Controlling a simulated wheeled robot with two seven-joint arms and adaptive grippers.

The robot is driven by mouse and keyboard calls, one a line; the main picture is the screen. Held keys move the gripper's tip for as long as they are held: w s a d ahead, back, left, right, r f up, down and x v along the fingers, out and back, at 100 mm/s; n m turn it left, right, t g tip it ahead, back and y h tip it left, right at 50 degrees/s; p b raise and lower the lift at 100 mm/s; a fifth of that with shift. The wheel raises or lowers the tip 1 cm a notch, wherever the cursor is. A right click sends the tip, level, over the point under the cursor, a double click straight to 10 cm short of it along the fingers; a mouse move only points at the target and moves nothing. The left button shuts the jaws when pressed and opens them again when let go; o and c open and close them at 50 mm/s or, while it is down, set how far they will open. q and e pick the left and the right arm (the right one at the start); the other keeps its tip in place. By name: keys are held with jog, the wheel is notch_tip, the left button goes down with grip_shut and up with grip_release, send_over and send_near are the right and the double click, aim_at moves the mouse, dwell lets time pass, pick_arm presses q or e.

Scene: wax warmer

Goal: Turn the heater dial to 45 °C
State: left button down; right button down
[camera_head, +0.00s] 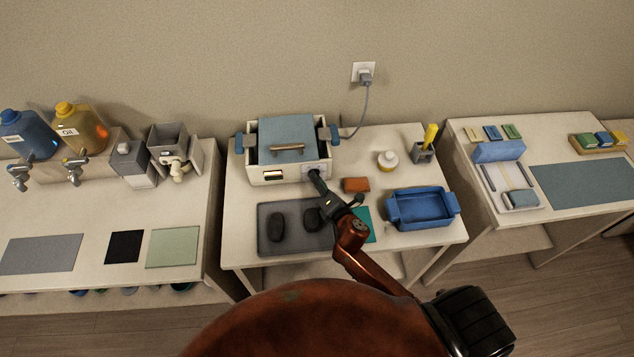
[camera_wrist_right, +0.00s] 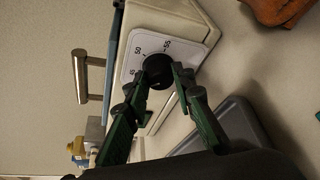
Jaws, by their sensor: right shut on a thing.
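The wax warmer (camera_head: 291,148) is a white box with a blue lid and a handle, standing at the back of the middle table. Its heater dial (camera_wrist_right: 158,66) is a black knob on a white scale plate (camera_wrist_right: 134,50) with printed numbers such as 50 and 55; the pointer mark cannot be made out. My right gripper (camera_head: 317,176) reaches the right part of the warmer's front. In the right wrist view its green-and-black fingers (camera_wrist_right: 160,84) are shut on the dial, one on each side. In the head view the gripper hides much of the dial. My left gripper is not in view.
An orange block (camera_head: 356,184), a blue tub (camera_head: 423,209) and a small bottle (camera_head: 388,161) stand to the right. A cord runs from the warmer to the wall socket (camera_head: 364,72).

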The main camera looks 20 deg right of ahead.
dwell(0.4)
jog(key=c, duration=1.6)
grip_release()
jog(key=v, duration=1.2)
jog(key=shift+f, duration=0.1)
